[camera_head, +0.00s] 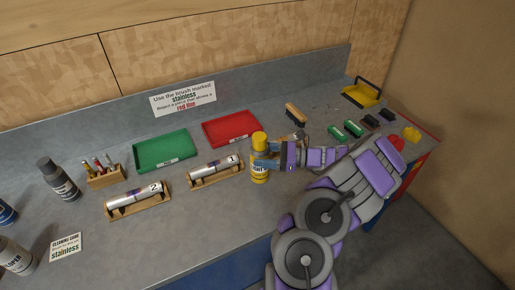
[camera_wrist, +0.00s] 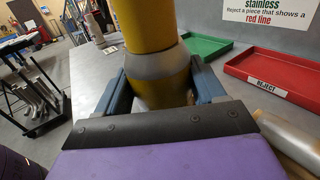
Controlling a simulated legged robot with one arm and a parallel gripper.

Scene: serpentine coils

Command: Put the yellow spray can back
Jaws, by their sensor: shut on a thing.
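The yellow spray can (camera_head: 260,172) has a yellow cap and a grey band. It stands upright at the front right of the grey bench, right of the cradle marked 1. My gripper (camera_head: 262,163) reaches in from the right and is shut on the can around its middle. In the wrist view the can (camera_wrist: 150,60) rises between my two blue fingers (camera_wrist: 155,90). Its lower part is hidden by my gripper. I cannot tell whether its base touches the bench.
Metal cylinders lie in wooden cradles (camera_head: 218,178) (camera_head: 140,207) left of the can. Green (camera_head: 163,150) and red (camera_head: 230,128) trays lie behind. Spray cans (camera_head: 57,180) stand at the left, near a cleaning card (camera_head: 66,247). A brush (camera_head: 296,115) lies behind my gripper. Bare bench lies front-centre.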

